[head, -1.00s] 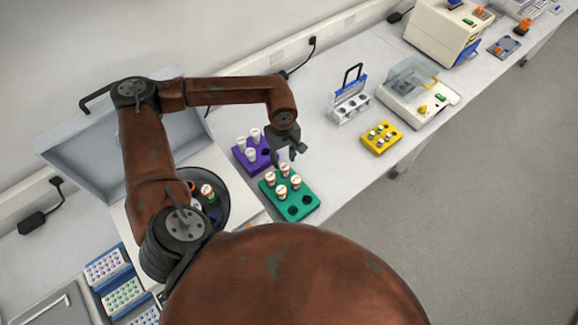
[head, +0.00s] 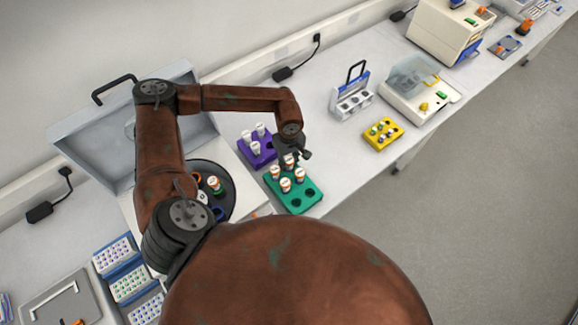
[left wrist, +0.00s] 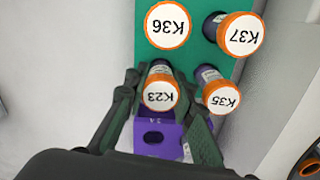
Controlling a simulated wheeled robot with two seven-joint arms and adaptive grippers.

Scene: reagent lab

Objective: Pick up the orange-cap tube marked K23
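The orange-cap tube marked K23 (left wrist: 160,96) stands upright in the green rack (left wrist: 206,75), whose bare part also shows in the head view (head: 297,204). My left gripper (left wrist: 162,98) is open, with one finger on each side of K23; I see a gap on the right side, and cannot tell whether either finger touches it. In the head view the left gripper (head: 290,158) is low over the rack's back end. Tubes K35 (left wrist: 221,97), K36 (left wrist: 167,25) and K37 (left wrist: 240,34) stand close by, K35 just beside the right-hand finger. My right gripper is not in view.
A purple rack (head: 262,161) with white-capped tubes sits behind the green rack. An open-lidded centrifuge (head: 227,213) is at left. A yellow rack (head: 374,144), a caddy with a handle (head: 350,105) and a clear-lidded machine (head: 428,112) stand to the right.

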